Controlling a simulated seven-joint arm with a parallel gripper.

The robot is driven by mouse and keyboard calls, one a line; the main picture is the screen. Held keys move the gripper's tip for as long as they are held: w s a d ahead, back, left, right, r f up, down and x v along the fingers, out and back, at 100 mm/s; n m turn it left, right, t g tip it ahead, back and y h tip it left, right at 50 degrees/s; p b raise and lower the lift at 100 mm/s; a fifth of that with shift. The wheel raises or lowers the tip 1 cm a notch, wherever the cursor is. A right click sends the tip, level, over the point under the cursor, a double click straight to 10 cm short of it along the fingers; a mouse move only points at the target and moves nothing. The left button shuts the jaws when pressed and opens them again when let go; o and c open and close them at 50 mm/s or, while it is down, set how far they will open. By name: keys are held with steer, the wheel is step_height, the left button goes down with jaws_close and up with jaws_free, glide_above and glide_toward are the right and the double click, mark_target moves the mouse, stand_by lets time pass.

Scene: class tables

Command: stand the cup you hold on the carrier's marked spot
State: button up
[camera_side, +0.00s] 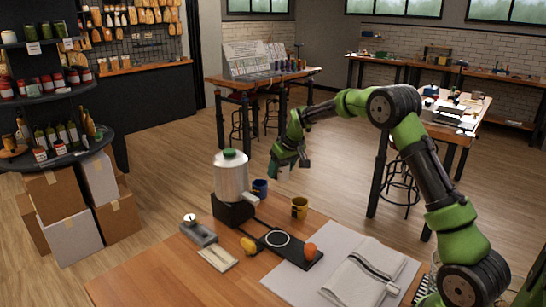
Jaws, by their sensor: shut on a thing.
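My gripper (290,165) is up in the air beyond the table's far edge, above and to the right of the blue cup. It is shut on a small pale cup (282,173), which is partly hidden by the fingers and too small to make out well. The carrier (295,252) is a flat dark board on the wooden table. A white ring (277,239) marks a spot on it, and nothing stands in the ring. An orange ball (310,250) sits at the carrier's right end. My gripper is well above the carrier and apart from it.
A silver-bodied machine (231,177) with a black base stands to the left. A yellow object (249,246) lies left of the ring. A folded grey cloth (358,283) lies on the right.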

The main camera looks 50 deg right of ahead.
steer(key=s+a+n+y, duration=0.2)
steer(key=s+a+n, duration=0.3)
steer(key=s+a, duration=0.75)
steer(key=f, duration=0.2)
steer(key=a+f, duration=0.1)
steer(key=f, duration=0.2)
steer(key=w+a+f, duration=0.1)
steer(key=f, duration=0.1)
steer(key=shift+w+a+f, duration=0.1)
steer(key=shift+f, duration=0.55)
steer(key=shift+f, duration=0.1)
steer(key=o, duration=1.1)
